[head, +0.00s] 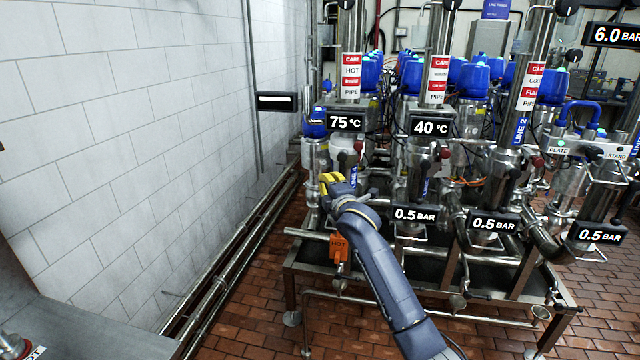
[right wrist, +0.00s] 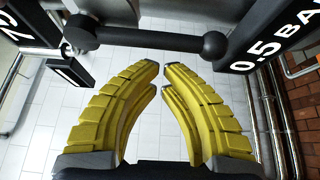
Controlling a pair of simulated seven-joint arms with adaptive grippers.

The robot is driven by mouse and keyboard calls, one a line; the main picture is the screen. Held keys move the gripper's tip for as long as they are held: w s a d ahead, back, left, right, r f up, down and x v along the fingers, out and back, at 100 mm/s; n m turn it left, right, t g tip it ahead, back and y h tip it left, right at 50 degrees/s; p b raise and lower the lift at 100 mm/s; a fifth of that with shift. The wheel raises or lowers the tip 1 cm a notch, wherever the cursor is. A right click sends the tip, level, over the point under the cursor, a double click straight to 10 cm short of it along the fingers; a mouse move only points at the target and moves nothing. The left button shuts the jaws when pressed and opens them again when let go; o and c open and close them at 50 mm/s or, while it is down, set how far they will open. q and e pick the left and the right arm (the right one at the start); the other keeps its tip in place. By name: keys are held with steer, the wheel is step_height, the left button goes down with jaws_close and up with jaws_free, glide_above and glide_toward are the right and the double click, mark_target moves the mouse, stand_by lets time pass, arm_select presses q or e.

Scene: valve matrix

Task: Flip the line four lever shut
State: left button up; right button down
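My right gripper (head: 332,180) has yellow fingers and reaches the leftmost pipe column of the valve rack in the head view. In the right wrist view the two fingers (right wrist: 160,68) curve toward each other, with a narrow gap between the tips and nothing in it. A black lever (right wrist: 150,38) with ball-shaped ends lies crosswise just beyond the fingertips. In the head view my gripper hides most of that spot. A blue line label (head: 353,176) stands beside the gripper, too small to read surely. My left gripper is not in view.
Displays read 75 °C (head: 345,122), 40 °C (head: 431,125) and 0.5 BAR (head: 415,215). An orange HOT tag (head: 339,248) hangs below my gripper. More steel pipes with levers stand to the right. A white tiled wall (head: 130,130) and floor pipes are at the left.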

steer(key=shift+d, duration=0.5)
steer(key=shift+d, duration=0.1)
